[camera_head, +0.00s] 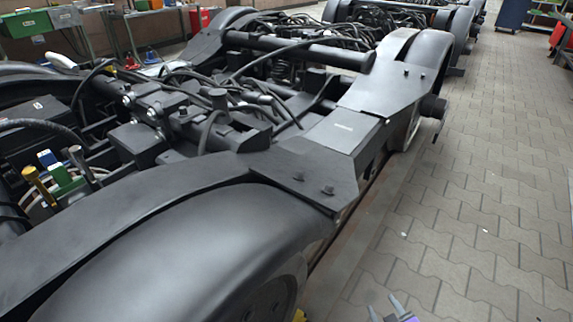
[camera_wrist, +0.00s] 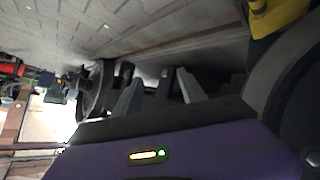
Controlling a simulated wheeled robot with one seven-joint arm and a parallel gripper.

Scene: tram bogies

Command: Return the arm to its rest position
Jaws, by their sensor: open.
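My gripper (camera_head: 386,310) shows at the bottom edge of the head view, low beside the bogie's near end and above the paved floor. Its two fingers stand apart with nothing between them. In the wrist view, the fingers (camera_wrist: 158,90) reach up from the purple housing, spread and empty. The rest of my arm is outside the head view. The tram bogie (camera_head: 320,135) is a large dark frame with wheel covers, cables and pipes, and fills the left and middle of the head view.
The paved floor (camera_head: 480,200) on the right is mostly clear, with small pale scraps. A second bogie (camera_head: 385,12) stands behind. A green bin (camera_head: 25,24) sits at the upper left, and a blue cabinet (camera_head: 512,13) at the upper right. A yellow part (camera_wrist: 278,14) is close in the wrist view.

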